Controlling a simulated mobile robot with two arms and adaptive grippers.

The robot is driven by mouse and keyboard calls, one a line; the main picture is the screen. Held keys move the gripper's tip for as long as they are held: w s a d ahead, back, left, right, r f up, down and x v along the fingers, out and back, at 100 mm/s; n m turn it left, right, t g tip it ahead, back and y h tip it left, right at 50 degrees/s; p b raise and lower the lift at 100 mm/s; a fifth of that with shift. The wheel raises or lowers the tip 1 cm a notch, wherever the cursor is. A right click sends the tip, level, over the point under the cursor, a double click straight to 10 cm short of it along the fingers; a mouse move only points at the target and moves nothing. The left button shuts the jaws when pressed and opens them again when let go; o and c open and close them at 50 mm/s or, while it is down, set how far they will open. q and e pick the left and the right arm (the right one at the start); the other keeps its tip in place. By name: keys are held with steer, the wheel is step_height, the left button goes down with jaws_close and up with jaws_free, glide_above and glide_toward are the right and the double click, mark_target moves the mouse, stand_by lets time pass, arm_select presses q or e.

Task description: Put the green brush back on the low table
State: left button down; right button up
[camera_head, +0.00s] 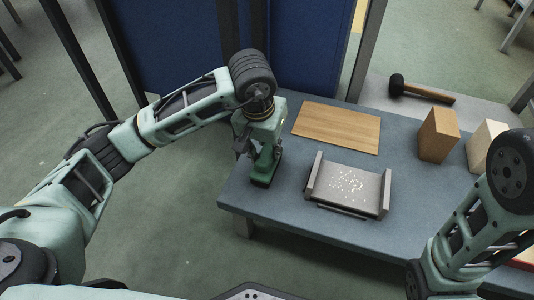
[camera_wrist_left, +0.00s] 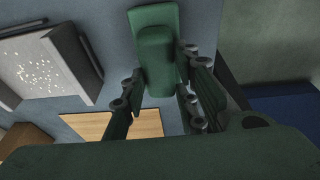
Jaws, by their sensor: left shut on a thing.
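The green brush (camera_head: 265,169) is at the left end of the low table (camera_head: 245,203), with its dark lower edge at the table top. I cannot tell whether it touches the surface. My left gripper (camera_head: 258,150) comes down over it from above and is shut on it. In the left wrist view the green brush (camera_wrist_left: 155,50) shows between the fingers of my left gripper (camera_wrist_left: 160,95). My right arm is at the right of the head view, but its gripper is out of view.
A grey tray (camera_head: 311,178) with pale crumbs lies right of the brush. A wooden board (camera_head: 338,127) lies behind it. A tan block (camera_head: 438,136), a pale block (camera_head: 484,146) and a black mallet (camera_head: 420,91) are farther right. A blue panel (camera_head: 175,45) stands behind.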

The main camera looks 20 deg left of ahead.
arm_select(q)
steer(key=shift+f, duration=0.15)
steer(key=shift+f, duration=0.15)
steer(key=c, duration=1.4)
jaws_free()
